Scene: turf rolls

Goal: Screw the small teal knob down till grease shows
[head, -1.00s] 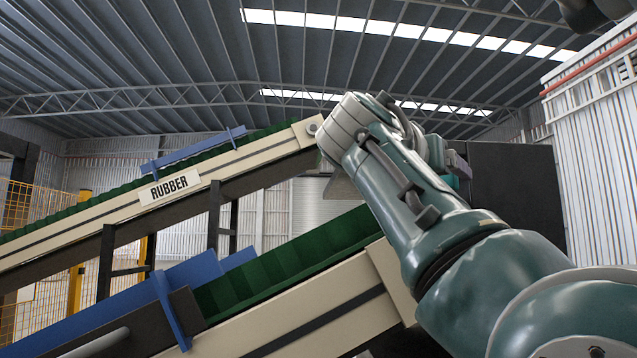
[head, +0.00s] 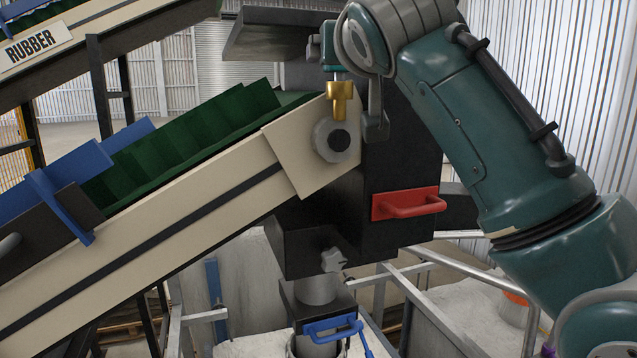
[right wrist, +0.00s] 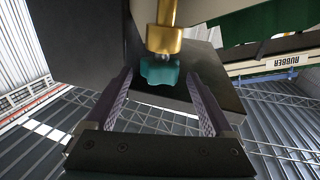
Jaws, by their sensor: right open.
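The small teal knob (right wrist: 160,73) has a lobed edge and sits on a short silver stem at the end of a brass cup (right wrist: 163,38). My right gripper (right wrist: 158,77) is open. Its two ridged purple-grey fingers stand on either side of the knob, with a visible gap at each side. In the head view the brass cup (head: 340,100) stands upright above the conveyor's round end bearing (head: 336,140). There my right wrist crowds the top of the cup, and I cannot clearly tell knob from gripper. I see no grease. My left gripper is out of view.
A cream-sided conveyor (head: 160,230) with a green belt rises to the bearing. A black housing (head: 400,150) with a red handle (head: 408,204) stands right behind it. Below are a grey star knob (head: 333,260) and a blue handle (head: 335,328). A RUBBER conveyor is upper left.

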